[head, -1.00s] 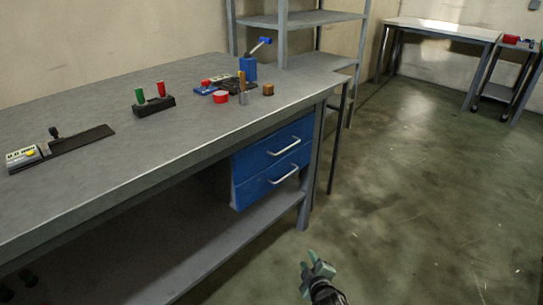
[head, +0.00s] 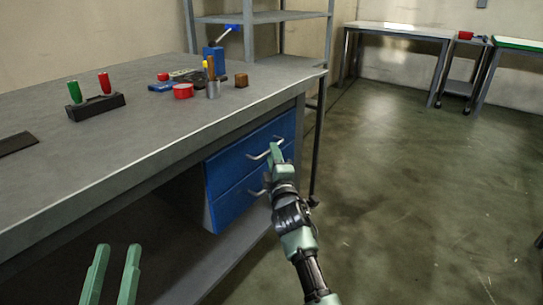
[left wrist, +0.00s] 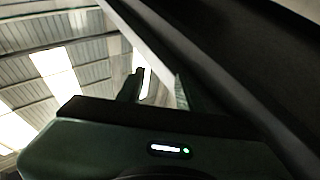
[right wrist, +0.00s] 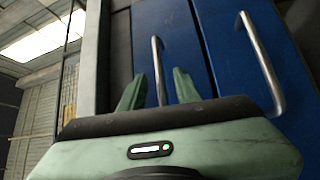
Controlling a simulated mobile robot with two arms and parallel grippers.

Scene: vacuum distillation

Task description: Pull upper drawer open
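The blue upper drawer (head: 232,160) sits under the workbench top and looks shut, flush above the lower drawer (head: 236,202). Its silver bar handle (head: 260,155) is partly hidden by my right gripper (head: 275,150), which is at the handle's right part. In the right wrist view the picture is turned, and the upper handle (right wrist: 157,65) stands between the two open fingers of my right gripper (right wrist: 158,88). I cannot tell whether they touch it. My left gripper (head: 112,272) is open and empty, low in front of the bench. Its fingers also show in the left wrist view (left wrist: 160,88).
The grey workbench (head: 130,140) carries a black block with green and red handles (head: 95,105), a red tape roll (head: 183,91) and a metal cup (head: 213,90). A lower shelf (head: 225,262) runs beneath it. The floor (head: 410,200) at the right is clear.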

